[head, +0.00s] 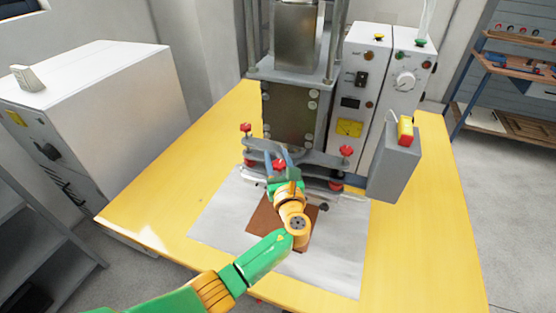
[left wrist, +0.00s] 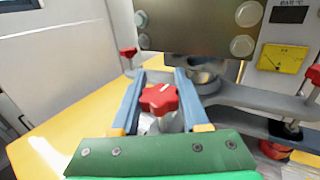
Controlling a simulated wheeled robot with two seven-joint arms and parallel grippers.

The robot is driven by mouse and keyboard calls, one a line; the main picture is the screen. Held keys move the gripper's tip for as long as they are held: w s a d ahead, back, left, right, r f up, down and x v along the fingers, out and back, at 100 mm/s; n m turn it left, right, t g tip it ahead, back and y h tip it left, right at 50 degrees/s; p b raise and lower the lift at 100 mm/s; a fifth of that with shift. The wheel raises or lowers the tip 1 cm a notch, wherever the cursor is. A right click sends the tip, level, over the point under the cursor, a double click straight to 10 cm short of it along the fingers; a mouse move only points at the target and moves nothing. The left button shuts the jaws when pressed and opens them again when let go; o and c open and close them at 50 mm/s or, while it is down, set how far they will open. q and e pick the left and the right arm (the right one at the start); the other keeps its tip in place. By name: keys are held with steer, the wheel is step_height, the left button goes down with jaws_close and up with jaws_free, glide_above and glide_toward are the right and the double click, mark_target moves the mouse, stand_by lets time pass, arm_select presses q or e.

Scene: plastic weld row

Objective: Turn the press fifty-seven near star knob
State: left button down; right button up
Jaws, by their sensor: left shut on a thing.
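The press (head: 296,110) stands at the back of the yellow table, with a grey frame at its base carrying several red star knobs. The near star knob (head: 280,165) is at the middle of the frame's front. My left gripper (head: 279,157) reaches it from the front, its blue fingers on either side of it. In the left wrist view the red knob (left wrist: 158,98) sits between the two fingers of the gripper (left wrist: 160,78), which are shut on it. My right gripper is not in view.
Other red star knobs stand at the left (head: 246,127) and right (head: 346,151) of the frame. A brown board (head: 262,225) lies on a grey sheet (head: 345,255) under my arm. A control box (head: 395,160) with a red-and-yellow switch is at the right. The table's left side is clear.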

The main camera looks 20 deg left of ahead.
mark_target(281, 171)
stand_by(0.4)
arm_select(q)
steer(key=shift+c, duration=2.1)
jaws_free()
steer(key=shift+s, duration=0.1)
steer(key=v, duration=0.6)
steer(key=shift+s+d+f, duration=0.1)
steer(key=shift+s+d, duration=0.2)
steer(key=shift+s, duration=0.15)
steer(key=shift+w, duration=0.15)
